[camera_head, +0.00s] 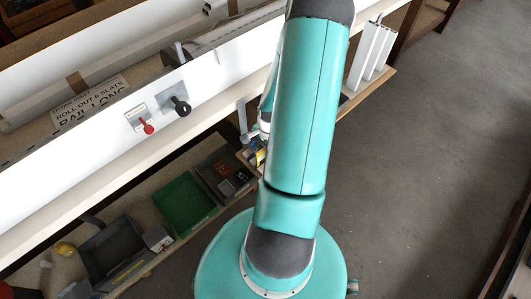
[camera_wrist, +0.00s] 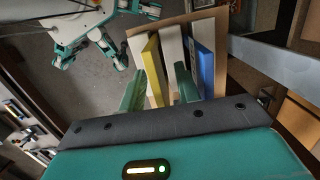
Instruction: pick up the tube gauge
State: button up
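I cannot pick out the tube gauge for certain in either view. In the wrist view my gripper (camera_wrist: 160,76) has its two green fingers apart, pointing at a board with upright profiles. A yellow strip (camera_wrist: 153,67) shows between the fingers, with white profiles (camera_wrist: 173,50) behind and beside it. A blue strip (camera_wrist: 206,62) stands just right of the right finger. I cannot tell whether a finger touches any of them. In the head view my arm hides the gripper; white profiles (camera_head: 370,48) stand on the bench end at the upper right.
The long bench has a white panel (camera_head: 95,125) with a red knob (camera_head: 148,128) and a black knob (camera_head: 181,106). Below, a shelf holds a green tray (camera_head: 184,204) and dark bins (camera_head: 112,247). The floor (camera_head: 440,130) on the right is clear. A grey rail (camera_wrist: 275,55) crosses the wrist view's right.

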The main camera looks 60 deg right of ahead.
jog(key=shift+f, duration=0.1)
jog(key=shift+c, duration=0.4)
grip_shut()
jog(key=shift+r, duration=0.25)
